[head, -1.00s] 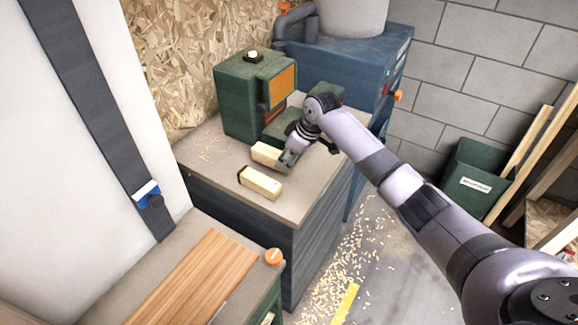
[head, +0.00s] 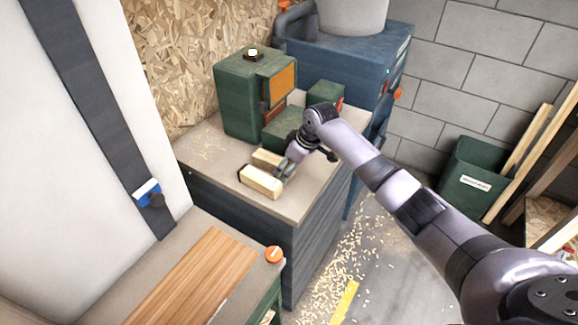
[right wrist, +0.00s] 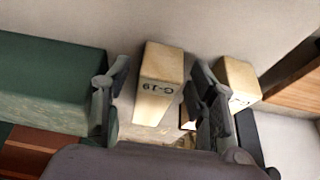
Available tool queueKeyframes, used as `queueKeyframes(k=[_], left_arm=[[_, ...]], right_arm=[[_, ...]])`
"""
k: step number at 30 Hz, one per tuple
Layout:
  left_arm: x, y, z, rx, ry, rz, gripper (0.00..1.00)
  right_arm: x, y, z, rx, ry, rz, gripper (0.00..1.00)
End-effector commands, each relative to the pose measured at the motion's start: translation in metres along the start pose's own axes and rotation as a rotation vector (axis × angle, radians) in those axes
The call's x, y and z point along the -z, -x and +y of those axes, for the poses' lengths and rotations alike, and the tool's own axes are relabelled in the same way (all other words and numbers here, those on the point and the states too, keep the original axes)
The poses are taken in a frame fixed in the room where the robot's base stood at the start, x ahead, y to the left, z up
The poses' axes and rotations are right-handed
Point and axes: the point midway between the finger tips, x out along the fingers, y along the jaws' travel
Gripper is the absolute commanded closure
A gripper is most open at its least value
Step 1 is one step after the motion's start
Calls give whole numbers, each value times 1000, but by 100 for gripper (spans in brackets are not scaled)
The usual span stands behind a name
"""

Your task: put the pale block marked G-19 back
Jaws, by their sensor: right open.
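The pale block marked G-19 (right wrist: 160,82) lies between the two open fingers of my right gripper (right wrist: 161,104) in the right wrist view. Its marking faces the camera, and I see gaps at its sides. In the head view I take it to be the rear of two pale blocks (head: 266,158), partly hidden by my right gripper (head: 284,172). The other pale block (head: 262,182) lies in front of it; in the right wrist view this second block (right wrist: 237,80) is beyond the right finger, its marking partly covered. My left gripper is not in view.
Both blocks rest on a grey-topped cabinet (head: 218,160). A green machine (head: 240,100) stands behind them, close to my right gripper. A lower bench with a wooden board (head: 195,275) is at the front left. A green bin (head: 470,180) stands on the right.

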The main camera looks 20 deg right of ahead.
Motion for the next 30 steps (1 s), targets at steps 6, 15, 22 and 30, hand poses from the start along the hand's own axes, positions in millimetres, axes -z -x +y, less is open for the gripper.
queueKeyframes(k=[6,15,22,30], left_arm=[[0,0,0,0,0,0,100],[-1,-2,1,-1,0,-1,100],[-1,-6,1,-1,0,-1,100],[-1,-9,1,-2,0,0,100]], right_arm=[[0,1,0,-1,0,0,47],[1,40,2,-4,3,3,47],[1,89,1,-3,1,2,47],[2,120,0,0,0,0,47]])
